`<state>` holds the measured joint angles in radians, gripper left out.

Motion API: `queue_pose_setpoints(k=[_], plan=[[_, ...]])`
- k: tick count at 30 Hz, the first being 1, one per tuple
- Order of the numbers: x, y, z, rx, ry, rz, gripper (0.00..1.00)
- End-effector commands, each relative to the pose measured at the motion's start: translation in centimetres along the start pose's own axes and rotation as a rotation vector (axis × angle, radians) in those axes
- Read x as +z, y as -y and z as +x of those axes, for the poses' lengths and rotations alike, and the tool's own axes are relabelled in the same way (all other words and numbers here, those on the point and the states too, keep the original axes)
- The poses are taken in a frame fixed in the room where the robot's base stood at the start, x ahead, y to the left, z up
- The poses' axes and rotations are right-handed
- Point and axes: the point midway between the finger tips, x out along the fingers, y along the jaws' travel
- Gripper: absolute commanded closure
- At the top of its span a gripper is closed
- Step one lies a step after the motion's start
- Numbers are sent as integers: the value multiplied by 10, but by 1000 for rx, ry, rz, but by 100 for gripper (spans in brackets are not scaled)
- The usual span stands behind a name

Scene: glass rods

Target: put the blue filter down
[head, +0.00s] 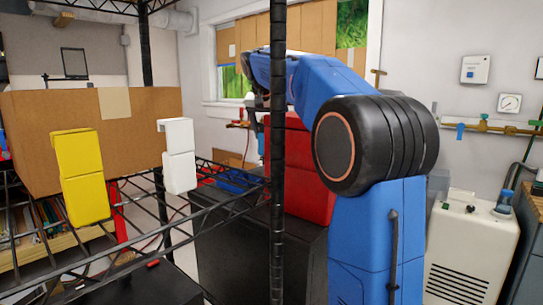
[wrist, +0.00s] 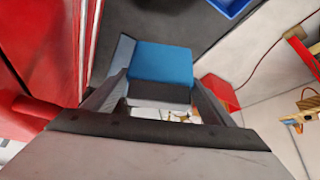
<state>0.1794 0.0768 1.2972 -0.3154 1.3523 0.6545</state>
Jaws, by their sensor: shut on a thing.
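The blue filter (wrist: 161,65) is a block with a blue top and a dark grey lower face. It sits between the two fingers of my gripper (wrist: 160,88) in the wrist view, and the gripper is shut on it. Dark floor or a dark surface shows beyond it, and I cannot tell how far below. In the head view my blue arm reaches back past the black post.
A yellow block (head: 80,175) and a white block (head: 179,155) stand at the wire shelf (head: 110,215) on the left. A blue tray (head: 236,181) lies beyond the shelf; a blue edge (wrist: 230,6) shows in the wrist view. A red cabinet (head: 308,175) stands behind the black post (head: 278,150).

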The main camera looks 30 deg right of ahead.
Motion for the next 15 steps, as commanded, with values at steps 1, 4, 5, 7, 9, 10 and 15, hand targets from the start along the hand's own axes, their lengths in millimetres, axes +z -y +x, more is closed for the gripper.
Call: queue_pose_setpoints(k=[1,4,5,7,9,10,15], plan=[[6,0,9,1,1,0,44],[12,0,21,0,1,0,44],[14,0,24,1,1,0,44],[16,0,29,0,0,0,44],[18,0,31,-1,0,0,44],[19,0,33,0,0,0,44],[30,0,52,1,2,0,44]])
